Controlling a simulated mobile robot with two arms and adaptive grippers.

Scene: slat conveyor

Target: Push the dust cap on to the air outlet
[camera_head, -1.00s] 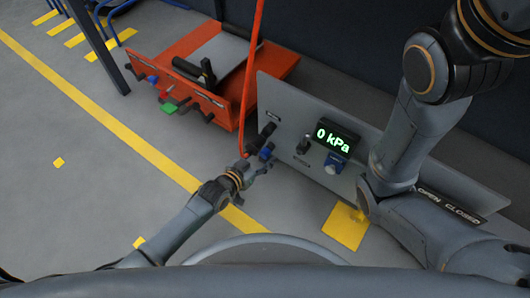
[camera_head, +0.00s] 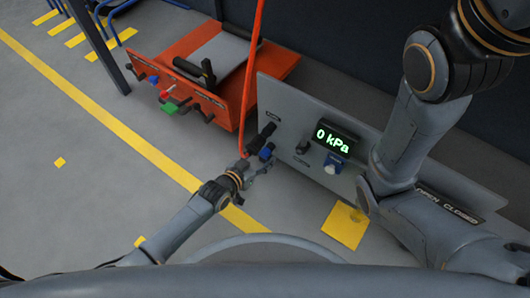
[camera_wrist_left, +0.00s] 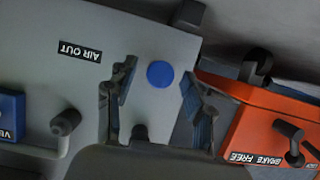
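A round blue cap (camera_wrist_left: 160,74) shows in the left wrist view in front of the grey panel (camera_wrist_left: 115,30), to the right of the AIR OUT label (camera_wrist_left: 80,52). My left gripper (camera_wrist_left: 158,95) is open, with one finger on each side of the cap and a visible gap to both. I cannot tell from here whether the cap is seated on the outlet, which is hidden behind it. In the head view the blue cap (camera_head: 266,151) is just beyond my left gripper (camera_head: 258,168). My right arm crosses the panel's right side; its gripper is not in view.
The panel carries a 0 kPa display (camera_head: 332,140), a knob (camera_head: 303,147) and dark fittings (camera_head: 266,132). An orange cart (camera_head: 225,112) with levers stands to the left. A red-orange hose (camera_head: 252,80) hangs beside the panel.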

